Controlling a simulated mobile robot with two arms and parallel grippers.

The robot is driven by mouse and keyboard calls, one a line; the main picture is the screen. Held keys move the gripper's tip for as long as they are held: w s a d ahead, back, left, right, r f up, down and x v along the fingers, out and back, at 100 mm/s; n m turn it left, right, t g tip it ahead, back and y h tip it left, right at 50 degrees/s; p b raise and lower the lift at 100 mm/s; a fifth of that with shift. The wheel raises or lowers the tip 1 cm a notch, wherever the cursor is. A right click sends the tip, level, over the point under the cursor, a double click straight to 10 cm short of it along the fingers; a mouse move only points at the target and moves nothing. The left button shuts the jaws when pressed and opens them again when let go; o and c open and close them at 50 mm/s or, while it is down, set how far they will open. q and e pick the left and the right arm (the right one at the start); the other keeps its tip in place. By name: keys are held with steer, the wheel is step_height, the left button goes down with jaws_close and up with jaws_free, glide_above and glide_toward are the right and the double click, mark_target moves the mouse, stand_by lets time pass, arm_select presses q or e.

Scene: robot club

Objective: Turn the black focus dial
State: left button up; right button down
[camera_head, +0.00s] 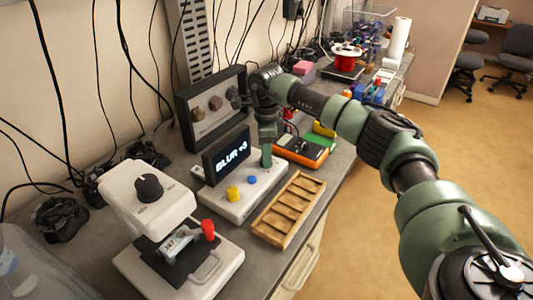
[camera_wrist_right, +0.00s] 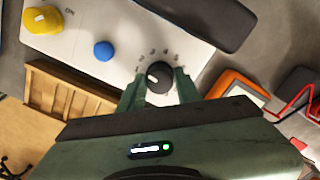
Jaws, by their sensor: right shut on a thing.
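The black focus dial (camera_wrist_right: 159,76) shows in the right wrist view on a white control box, with a white pointer mark and a printed scale around it. My right gripper (camera_wrist_right: 160,90) has one finger on each side of the dial and is shut on it. In the head view the right gripper (camera_head: 266,157) reaches down to the right end of the white box (camera_head: 221,207) and hides the dial. The box's black screen (camera_head: 228,154) reads "BLUR +3". My left gripper is not in view.
A yellow knob (camera_head: 233,193) and a blue button (camera_head: 252,180) sit on the same box. A wooden tray (camera_head: 288,209) lies in front, an orange meter (camera_head: 301,150) to the right. A white device with a black knob (camera_head: 149,188) stands left. A dark panel (camera_head: 211,108) stands behind.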

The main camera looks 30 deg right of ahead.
steer(key=m+p, duration=0.1)
steer(key=m, duration=0.4)
steer(key=shift+r+m, duration=0.1)
steer(key=shift+m, duration=0.2)
steer(key=m, duration=0.4)
steer(key=shift+p, duration=0.3)
steer(key=m, duration=0.5)
steer(key=shift+p, duration=0.4)
steer(key=m+p, duration=0.1)
steer(key=m, duration=0.3)
steer(key=shift+w+m, duration=0.1)
steer(key=shift+m, duration=0.2)
steer(key=c, duration=1)
jaws_free()
